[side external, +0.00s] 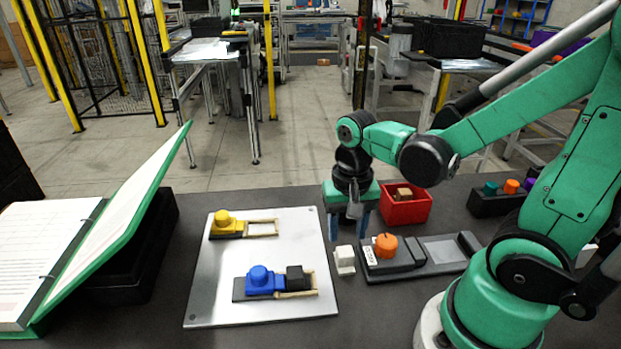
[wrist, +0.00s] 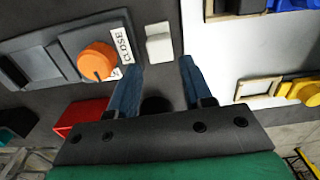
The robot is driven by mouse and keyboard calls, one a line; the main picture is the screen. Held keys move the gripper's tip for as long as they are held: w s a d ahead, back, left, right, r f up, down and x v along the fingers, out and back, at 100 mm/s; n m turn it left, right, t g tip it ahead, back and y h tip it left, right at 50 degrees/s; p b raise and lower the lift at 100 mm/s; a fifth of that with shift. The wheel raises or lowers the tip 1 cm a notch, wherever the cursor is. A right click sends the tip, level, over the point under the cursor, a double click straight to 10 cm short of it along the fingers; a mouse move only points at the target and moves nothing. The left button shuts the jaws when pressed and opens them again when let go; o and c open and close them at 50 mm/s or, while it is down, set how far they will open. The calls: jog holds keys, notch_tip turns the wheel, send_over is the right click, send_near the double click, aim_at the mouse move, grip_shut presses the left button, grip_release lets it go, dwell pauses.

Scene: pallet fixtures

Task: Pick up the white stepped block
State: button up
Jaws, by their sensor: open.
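The white stepped block (side external: 344,260) stands on the dark table between the metal plate and the grey fixture with the orange knob. In the wrist view the white stepped block (wrist: 158,43) lies just beyond the fingertips, roughly in line with the gap between them. My gripper (side external: 348,232) is above the table, behind the block in the side view, with its blue fingers pointing down. In the wrist view my gripper (wrist: 161,62) has its two blue fingers apart, with nothing between them.
The grey fixture (side external: 440,254) with an orange knob (side external: 386,246) and a "CLOSE" label is right beside the block. The metal plate (side external: 215,290) to its left carries yellow and blue pieces. A red bin (side external: 408,212) stands behind. An open green binder (side external: 130,205) is far left.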

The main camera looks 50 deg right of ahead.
aim_at(345, 251)
jog(key=shift+f, duration=2.3)
jog(key=shift+c, duration=0.2)
grip_shut()
